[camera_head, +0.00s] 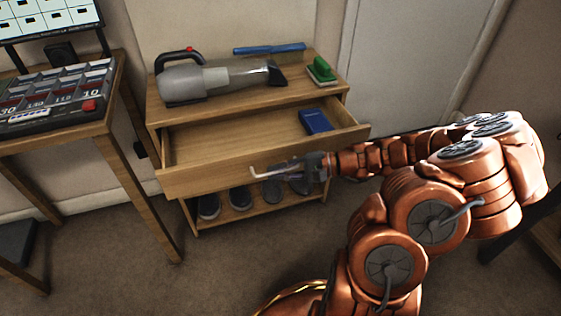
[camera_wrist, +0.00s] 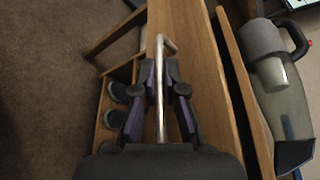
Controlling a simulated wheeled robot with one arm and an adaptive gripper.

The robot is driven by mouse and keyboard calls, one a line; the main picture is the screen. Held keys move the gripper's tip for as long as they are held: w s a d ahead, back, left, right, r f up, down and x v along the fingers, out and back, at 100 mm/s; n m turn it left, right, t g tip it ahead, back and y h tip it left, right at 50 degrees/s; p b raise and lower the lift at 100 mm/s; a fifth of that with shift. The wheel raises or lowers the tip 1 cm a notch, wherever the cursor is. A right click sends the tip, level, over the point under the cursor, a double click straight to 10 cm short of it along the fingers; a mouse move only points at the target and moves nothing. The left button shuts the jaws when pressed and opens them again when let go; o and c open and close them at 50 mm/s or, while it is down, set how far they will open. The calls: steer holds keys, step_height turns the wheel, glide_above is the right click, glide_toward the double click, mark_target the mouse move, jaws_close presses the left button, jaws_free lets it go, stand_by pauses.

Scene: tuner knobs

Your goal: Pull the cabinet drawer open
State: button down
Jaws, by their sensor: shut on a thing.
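The wooden cabinet (camera_head: 215,122) stands against the wall, and its drawer (camera_head: 230,171) is pulled well out. A dark blue box (camera_head: 315,121) lies inside the drawer at the right. The drawer front also shows in the wrist view (camera_wrist: 190,60). A pale metal bar handle (camera_head: 270,171) runs along the drawer front. My gripper (camera_head: 300,169) is at the right part of the handle, and its fingers (camera_wrist: 160,92) are shut around the bar in the wrist view. The bar's far end with its bend (camera_wrist: 165,42) sticks out beyond the fingers.
A handheld vacuum (camera_head: 215,78), a blue brush-like tool (camera_head: 269,48) and a green brush (camera_head: 321,71) lie on the cabinet top. Shoes (camera_head: 240,198) stand on the shelf below the drawer. A wooden table (camera_head: 120,160) stands close at the left. The carpet in front is clear.

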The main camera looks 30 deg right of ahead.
steer(key=shift+s+a, duration=0.2)
steer(key=shift+s, duration=0.2)
steer(key=c, duration=1.5)
jaws_free()
steer(key=shift+d, duration=0.1)
steer(key=v, duration=1.2)
steer(key=shift+d, duration=0.1)
